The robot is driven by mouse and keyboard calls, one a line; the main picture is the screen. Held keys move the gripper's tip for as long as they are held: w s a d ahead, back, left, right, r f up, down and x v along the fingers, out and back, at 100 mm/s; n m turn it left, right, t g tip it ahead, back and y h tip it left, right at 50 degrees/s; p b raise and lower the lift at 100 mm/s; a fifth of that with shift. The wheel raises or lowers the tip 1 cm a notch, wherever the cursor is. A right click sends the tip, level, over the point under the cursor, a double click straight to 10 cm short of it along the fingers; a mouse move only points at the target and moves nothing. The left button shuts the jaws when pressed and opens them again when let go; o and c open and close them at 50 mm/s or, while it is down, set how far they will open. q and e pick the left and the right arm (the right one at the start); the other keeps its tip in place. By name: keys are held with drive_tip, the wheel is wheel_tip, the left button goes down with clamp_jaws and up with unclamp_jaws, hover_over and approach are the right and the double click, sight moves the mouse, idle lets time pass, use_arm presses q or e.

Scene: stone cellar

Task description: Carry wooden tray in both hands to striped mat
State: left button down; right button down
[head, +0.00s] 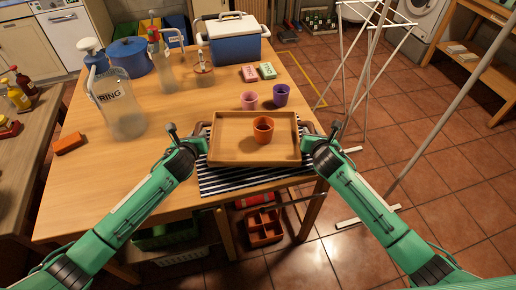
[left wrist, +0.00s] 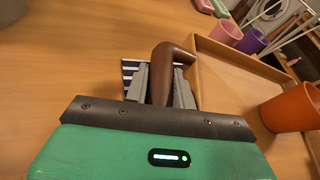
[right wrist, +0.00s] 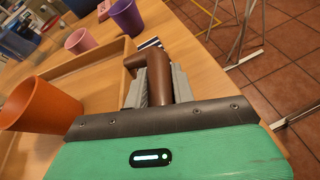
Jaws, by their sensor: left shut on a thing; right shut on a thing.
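The wooden tray (head: 228,152) is over the striped mat (head: 225,185) near the table's front right edge, and hides most of it. Whether the tray touches the mat or hovers just above it I cannot tell. An orange cup (head: 263,130) stands upright in the tray. My left gripper (head: 197,135) is shut on the tray's left brown handle (left wrist: 172,65). My right gripper (head: 318,135) is shut on the right brown handle (right wrist: 156,70). Mat stripes also show beyond the handle in the left wrist view (left wrist: 130,68).
A pink cup (head: 249,100) and a purple cup (head: 281,95) stand just behind the tray. A blue cooler (head: 235,48), bottles and a large jug (head: 120,110) stand farther back and left. A white drying rack (head: 365,60) stands right of the table. Bare wood lies left of the tray.

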use_arm(q)
drive_tip(key=shift+f, duration=0.15)
use_arm(e)
drive_tip(key=shift+d+f, duration=0.15)
